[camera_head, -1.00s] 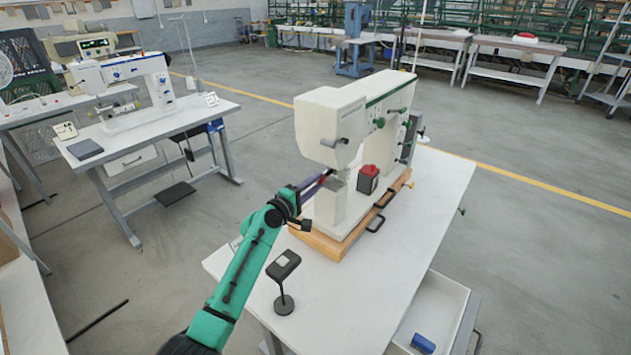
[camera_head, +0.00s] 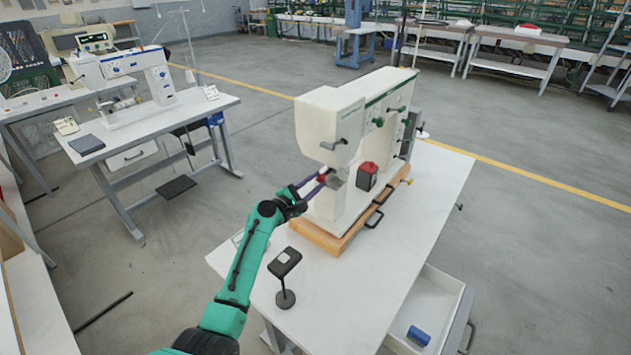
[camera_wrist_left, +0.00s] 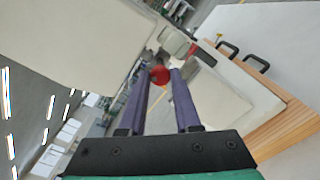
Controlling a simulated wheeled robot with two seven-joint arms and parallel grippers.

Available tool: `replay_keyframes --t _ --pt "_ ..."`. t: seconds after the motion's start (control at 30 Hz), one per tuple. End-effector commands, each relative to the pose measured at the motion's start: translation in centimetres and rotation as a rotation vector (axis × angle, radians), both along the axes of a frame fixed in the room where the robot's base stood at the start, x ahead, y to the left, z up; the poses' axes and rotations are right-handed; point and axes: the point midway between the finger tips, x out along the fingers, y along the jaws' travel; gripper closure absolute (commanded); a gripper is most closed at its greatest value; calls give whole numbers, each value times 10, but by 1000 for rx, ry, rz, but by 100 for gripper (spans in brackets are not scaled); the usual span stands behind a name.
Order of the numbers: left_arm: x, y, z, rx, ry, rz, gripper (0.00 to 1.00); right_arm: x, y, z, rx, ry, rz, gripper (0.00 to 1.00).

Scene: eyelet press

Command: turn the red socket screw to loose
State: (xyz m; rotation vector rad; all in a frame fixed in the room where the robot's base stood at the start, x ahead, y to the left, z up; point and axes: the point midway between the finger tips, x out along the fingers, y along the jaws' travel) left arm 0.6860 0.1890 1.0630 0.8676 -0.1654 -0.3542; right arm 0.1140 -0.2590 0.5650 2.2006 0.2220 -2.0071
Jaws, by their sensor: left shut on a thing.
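The red socket screw (camera_head: 321,178) sits at the head end of the cream eyelet press (camera_head: 328,112), below its overhanging nose. It shows as a red round head in the left wrist view (camera_wrist_left: 160,74). My left gripper (camera_head: 324,177) has its two purple fingers on either side of the red head, and it is shut on it. In the left wrist view, the fingertips (camera_wrist_left: 163,76) lie close beside the red head and partly cover it. The screw's socket and any turn marking cannot be made out. My right gripper is out of view.
The press stands on a wooden base (camera_head: 318,237) with black handles, on a white table (camera_head: 360,290). A red-topped dark block (camera_head: 367,177) sits by the press. A small black stand (camera_head: 285,275) is near my left arm. An open drawer (camera_head: 432,310) holds a blue item.

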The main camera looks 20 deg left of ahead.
Motion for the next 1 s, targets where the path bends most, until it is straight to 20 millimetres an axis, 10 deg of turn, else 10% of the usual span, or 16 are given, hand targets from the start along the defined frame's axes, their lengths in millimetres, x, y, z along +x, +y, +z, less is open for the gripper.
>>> replay_keyframes --t 0.43,0.47,0.53,1.0 --pt "0 1 -1 -9 4 1 100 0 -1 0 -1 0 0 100" --pt "0 1 -1 -9 4 1 61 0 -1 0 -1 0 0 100" --pt "0 1 0 -9 4 1 39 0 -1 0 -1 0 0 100" --pt "-14 6 -1 -8 4 2 39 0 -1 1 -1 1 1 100"
